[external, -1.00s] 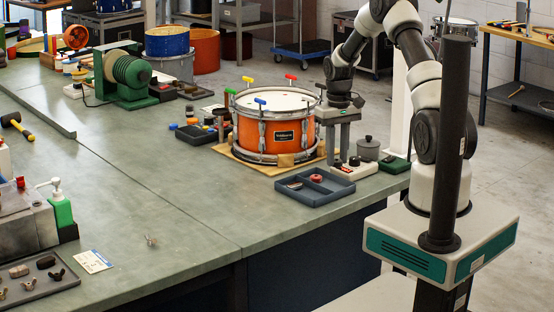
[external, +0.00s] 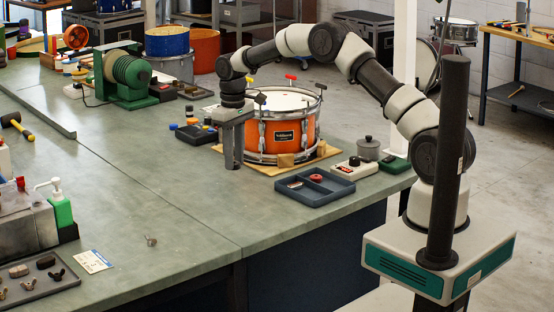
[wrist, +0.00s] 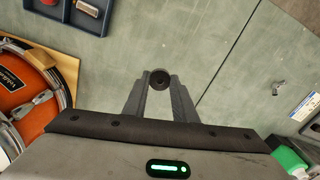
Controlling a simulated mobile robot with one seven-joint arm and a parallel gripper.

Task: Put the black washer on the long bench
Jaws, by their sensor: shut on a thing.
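The black washer (wrist: 160,79) is a small dark ring pinched between the fingertips of my gripper (wrist: 160,85) in the wrist view. In the external view my gripper (external: 233,166) points down just left of the orange drum, over the long bench (external: 165,190). The washer is too small or hidden to make out there. The bench has a grey-green top, which also shows bare below the fingertips in the wrist view (wrist: 215,40). I cannot tell exactly how high the washer is above it.
The orange drum (external: 285,133) stands on a wooden board close to my gripper. A divided blue-grey tray (external: 313,188) sits at the right edge. A dark tray (external: 194,134) lies behind my gripper. A wing nut (external: 151,240) lies front left. The bench middle is clear.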

